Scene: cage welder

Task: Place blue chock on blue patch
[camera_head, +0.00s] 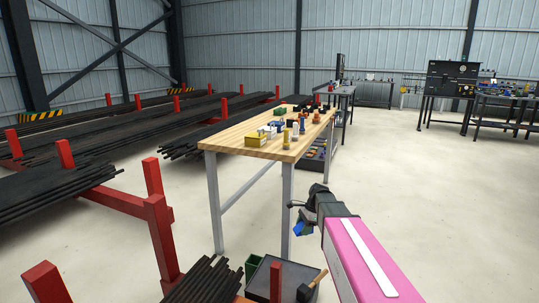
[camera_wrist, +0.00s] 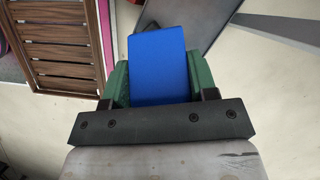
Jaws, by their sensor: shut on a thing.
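The blue chock (camera_wrist: 158,70) is a blue block held between the two green finger pads of my gripper (camera_wrist: 160,88) in the wrist view. In the head view my gripper (camera_head: 301,222) is low, right of the near end of the wooden workbench, below the height of its top. The blue chock (camera_head: 299,229) shows there as a small blue shape under the gripper. My gripper is shut on it and holds it clear of the floor. I cannot make out a blue patch in either view.
The wooden workbench (camera_head: 240,137) carries several small yellow, blue, green and orange items. Red racks (camera_head: 160,235) with dark bars stand on the left. A dark tray (camera_head: 262,280) and a hammer (camera_head: 312,285) are at the bottom. A slatted wooden crate (camera_wrist: 60,45) shows in the wrist view. Floor at right is clear.

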